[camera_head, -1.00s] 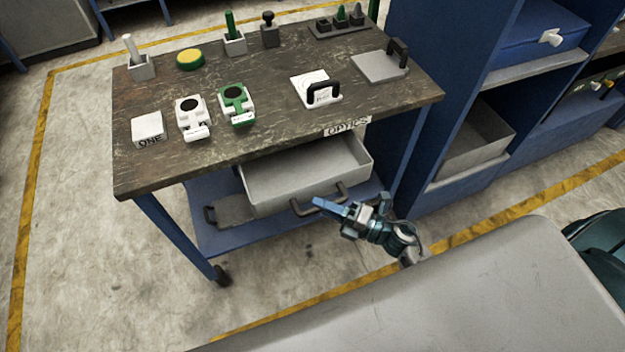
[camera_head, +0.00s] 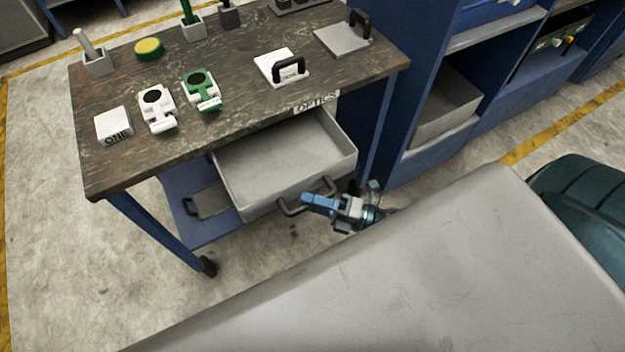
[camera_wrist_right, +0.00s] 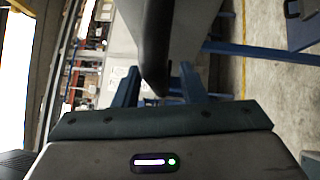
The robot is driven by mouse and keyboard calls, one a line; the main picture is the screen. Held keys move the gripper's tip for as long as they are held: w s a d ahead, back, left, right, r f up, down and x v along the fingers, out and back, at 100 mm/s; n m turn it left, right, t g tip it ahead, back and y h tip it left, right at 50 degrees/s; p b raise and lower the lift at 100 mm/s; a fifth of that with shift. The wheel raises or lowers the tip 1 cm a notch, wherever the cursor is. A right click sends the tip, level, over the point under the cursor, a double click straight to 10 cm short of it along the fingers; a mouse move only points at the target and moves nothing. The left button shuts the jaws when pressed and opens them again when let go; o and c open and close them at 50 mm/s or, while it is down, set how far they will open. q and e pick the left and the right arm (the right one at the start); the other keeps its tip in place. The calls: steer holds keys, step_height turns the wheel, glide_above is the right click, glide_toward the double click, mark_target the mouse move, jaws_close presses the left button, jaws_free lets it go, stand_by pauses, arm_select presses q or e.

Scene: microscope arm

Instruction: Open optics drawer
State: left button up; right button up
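The optics drawer (camera_head: 290,162) is a light grey tray pulled well out from under the table edge, below the "OPTICS" label (camera_head: 316,103). Its inside looks empty. A dark bar handle (camera_head: 290,209) is on its front. My right gripper (camera_head: 312,198), with blue fingers, is at this handle and covers part of it. In the right wrist view, a dark bar (camera_wrist_right: 155,45), apparently the handle, runs between the two spread fingers, with gaps on both sides. My left gripper is not in view.
The worktop (camera_head: 210,125) holds a white "ONE" block (camera_head: 113,125), white and green holders, a white plate with a black handle (camera_head: 281,68) and a grey plate (camera_head: 340,39). A lower blue shelf bears a grey handled piece (camera_head: 208,201). A blue shelf unit stands to the right.

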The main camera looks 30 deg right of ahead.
stand_by(0.3)
